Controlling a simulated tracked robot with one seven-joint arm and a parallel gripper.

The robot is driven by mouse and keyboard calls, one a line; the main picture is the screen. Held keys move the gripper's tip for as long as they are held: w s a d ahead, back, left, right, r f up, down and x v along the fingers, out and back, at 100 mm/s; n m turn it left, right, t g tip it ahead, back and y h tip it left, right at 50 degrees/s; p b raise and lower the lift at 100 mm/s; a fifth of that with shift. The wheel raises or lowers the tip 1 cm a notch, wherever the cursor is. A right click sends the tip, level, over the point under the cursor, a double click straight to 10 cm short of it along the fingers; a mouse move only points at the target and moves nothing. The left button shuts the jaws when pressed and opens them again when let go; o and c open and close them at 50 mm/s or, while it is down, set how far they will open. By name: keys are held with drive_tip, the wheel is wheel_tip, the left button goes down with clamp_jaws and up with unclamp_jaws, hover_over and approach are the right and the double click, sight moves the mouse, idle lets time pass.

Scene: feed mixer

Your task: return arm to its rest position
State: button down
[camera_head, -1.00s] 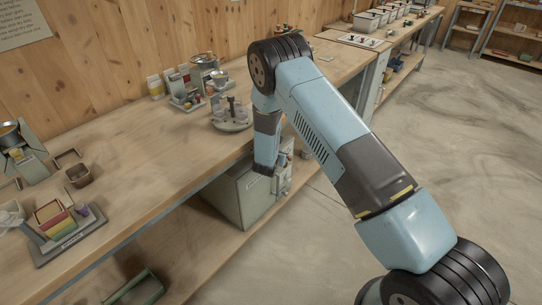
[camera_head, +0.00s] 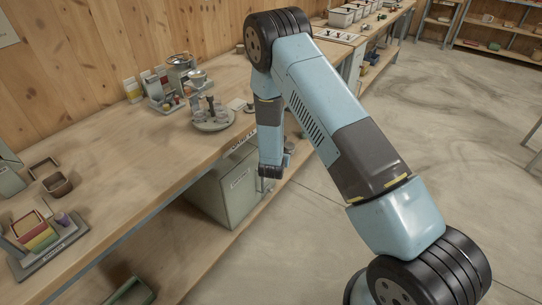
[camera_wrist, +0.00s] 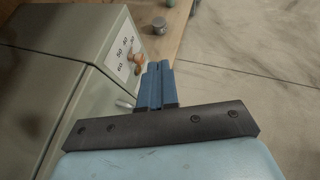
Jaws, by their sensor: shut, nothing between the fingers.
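My gripper (camera_wrist: 157,82) shows in the wrist view with its two blue fingers together and nothing between them. In the head view my blue arm reaches forward over the floor, and its forearm hangs down at the bench's front edge. The fingertips cannot be made out there. In the wrist view a grey-green cabinet (camera_wrist: 60,60) with a numbered dial plate (camera_wrist: 122,52) and an orange knob stands left of the fingers. I cannot tell whether they touch it. The cabinet also shows under the bench top in the head view (camera_head: 225,190), partly behind my forearm.
The wooden bench (camera_head: 130,165) runs along the plank wall. On it stand a round rack (camera_head: 213,120), a small brown box (camera_head: 57,185) and a coloured block holder (camera_head: 45,238). Shelves (camera_head: 490,30) stand at the back right. The concrete floor (camera_head: 450,130) on the right is open.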

drive_tip(key=d+r+m+h, duration=0.35)
drive_tip(key=d+r, duration=0.25)
drive_tip(key=r, duration=0.3)
drive_tip(key=d+r+m+h, duration=0.2)
drive_tip(key=d+r+m, duration=0.3)
drive_tip(key=r, duration=0.4)
drive_tip(key=s+d+r+m+g+h, duration=0.1)
drive_tip(key=s+d+r+m+g, duration=0.25)
drive_tip(key=s+d+r, duration=0.35)
drive_tip(key=s+d+r+m+g+h, duration=0.1)
drive_tip(key=s+d+r+m+g, duration=0.15)
drive_tip(key=d+r+m, duration=0.45)
drive_tip(key=s+d+r+m+g+y, duration=0.1)
drive_tip(key=s+r+m+y, duration=0.1)
drive_tip(key=s+r+m, duration=0.35)
drive_tip(key=s+d+r+m+g+y, duration=0.1)
drive_tip(key=s+r+m+g, duration=0.1)
drive_tip(key=s+r, duration=0.6)
drive_tip(key=s+a+r+m+t+y, duration=0.1)
drive_tip(key=s+a+r+m+y, duration=0.1)
drive_tip(key=s, duration=0.6)
drive_tip(key=s+a+r+m+t+y, duration=0.1)
drive_tip(key=s+a+r+m+y, duration=0.1)
drive_tip(key=s+a+m+y, duration=0.3)
drive_tip(key=shift+s+r+t, duration=0.15)
drive_tip(key=shift+s+t, duration=0.25)
drive_tip(key=shift+s, duration=1.75)
